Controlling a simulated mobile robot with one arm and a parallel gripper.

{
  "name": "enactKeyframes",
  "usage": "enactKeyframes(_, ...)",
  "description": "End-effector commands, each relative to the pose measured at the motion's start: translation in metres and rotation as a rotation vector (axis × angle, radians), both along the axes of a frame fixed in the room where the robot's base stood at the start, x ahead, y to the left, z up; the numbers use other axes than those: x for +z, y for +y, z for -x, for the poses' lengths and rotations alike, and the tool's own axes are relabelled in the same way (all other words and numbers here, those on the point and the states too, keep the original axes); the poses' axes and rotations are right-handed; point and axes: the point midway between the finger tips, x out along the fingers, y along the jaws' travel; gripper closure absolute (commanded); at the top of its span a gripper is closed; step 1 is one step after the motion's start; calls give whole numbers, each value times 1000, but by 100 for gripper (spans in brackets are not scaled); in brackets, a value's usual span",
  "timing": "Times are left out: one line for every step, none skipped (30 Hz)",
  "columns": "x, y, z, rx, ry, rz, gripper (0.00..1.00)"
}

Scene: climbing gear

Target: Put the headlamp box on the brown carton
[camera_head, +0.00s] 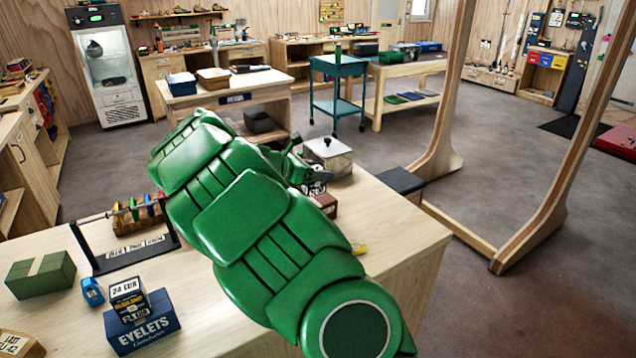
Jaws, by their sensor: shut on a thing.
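My green arm crosses the middle of the view, and my gripper (303,172) is beyond it over the far part of the workbench. The gripper is shut on a small box with a black-and-white face, which I take as the headlamp box (314,188); its print is too small to read. A reddish-brown box, which I take as the brown carton (325,204), stands just below and in front of it, partly hidden by my arm. I cannot tell whether the two boxes touch.
On the near bench (210,316) are a blue eyelets box (143,328) with a smaller box on it, a green block (40,276) and a black rack (120,245). A lidded metal container (328,156) stands behind the gripper. A wooden frame (540,225) rises at right.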

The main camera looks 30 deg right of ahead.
Motion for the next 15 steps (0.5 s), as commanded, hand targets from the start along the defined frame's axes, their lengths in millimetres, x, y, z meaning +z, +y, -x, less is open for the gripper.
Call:
enactKeyframes(-2,-1,-2,0,0,0,81)
enactKeyframes(-3,-1,-3,1,0,0,81)
enactKeyframes(-4,-1,-4,1,-1,1,81)
enactKeyframes(-4,-2,-4,1,-1,1,81)
enactKeyframes(-5,-2,-4,1,-1,1,81)
enactKeyframes(-6,-2,-5,1,-1,1,81)
enactKeyframes(-7,-2,-5,0,-1,1,81)
enactKeyframes(-8,-3,-6,0,-1,1,81)
enactKeyframes(-10,-4,-8,0,-1,1,81)
enactKeyframes(-12,-5,-9,0,-1,1,81)
enactKeyframes(-16,-4,-9,-1,0,1,81)
enactKeyframes(-21,-4,-8,0,2,2,81)
enactKeyframes(-26,-4,-8,0,2,3,81)
enactKeyframes(-30,-4,-8,-1,1,3,81)
enactKeyframes(-35,-4,-8,-1,2,2,81)
